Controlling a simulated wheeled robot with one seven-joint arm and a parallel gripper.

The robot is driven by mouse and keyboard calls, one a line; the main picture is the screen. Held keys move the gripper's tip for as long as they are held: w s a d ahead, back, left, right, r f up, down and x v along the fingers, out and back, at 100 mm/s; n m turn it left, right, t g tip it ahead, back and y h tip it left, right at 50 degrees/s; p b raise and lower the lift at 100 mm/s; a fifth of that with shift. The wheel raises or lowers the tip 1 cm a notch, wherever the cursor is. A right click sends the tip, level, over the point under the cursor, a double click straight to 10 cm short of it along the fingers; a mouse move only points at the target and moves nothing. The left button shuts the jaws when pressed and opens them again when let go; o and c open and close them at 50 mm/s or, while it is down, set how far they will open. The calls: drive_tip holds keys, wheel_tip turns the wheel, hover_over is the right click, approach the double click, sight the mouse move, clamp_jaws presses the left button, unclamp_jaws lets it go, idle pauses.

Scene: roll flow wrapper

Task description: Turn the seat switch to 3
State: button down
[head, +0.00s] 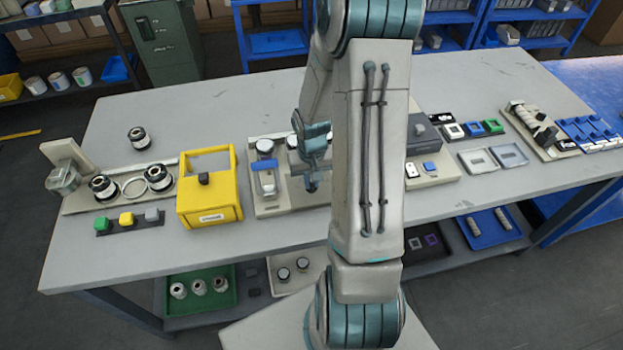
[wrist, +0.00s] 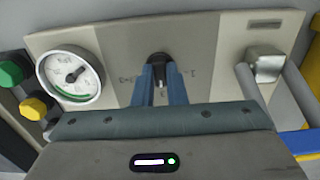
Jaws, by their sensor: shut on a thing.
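Small printed marks stand left and right of the knob, too blurred and partly covered to read surely. A pale pointer-like mark shows between the fingers, so I cannot tell which number the switch points to.
A round white gauge (wrist: 70,77) sits left of the knob. A silver block with a bar (wrist: 265,62) is on the right. Green (wrist: 12,72) and yellow (wrist: 34,107) buttons are at the far left. A yellow frame box (head: 208,190) stands left of the fixture on the bench (head: 285,258).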

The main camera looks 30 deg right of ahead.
sight(311, 183)
drive_tip(key=c, duration=1.5)
unclamp_jaws()
drive_tip(key=shift+o, duration=0.2)
wheel_tip(311, 183, up, 14)
drive_tip(key=s+a+r+n+t, duration=0.3)
drive_tip(key=s+a+r, duration=0.7)
drive_tip(key=s+a, duration=0.2)
drive_tip(key=shift+s, duration=0.55)
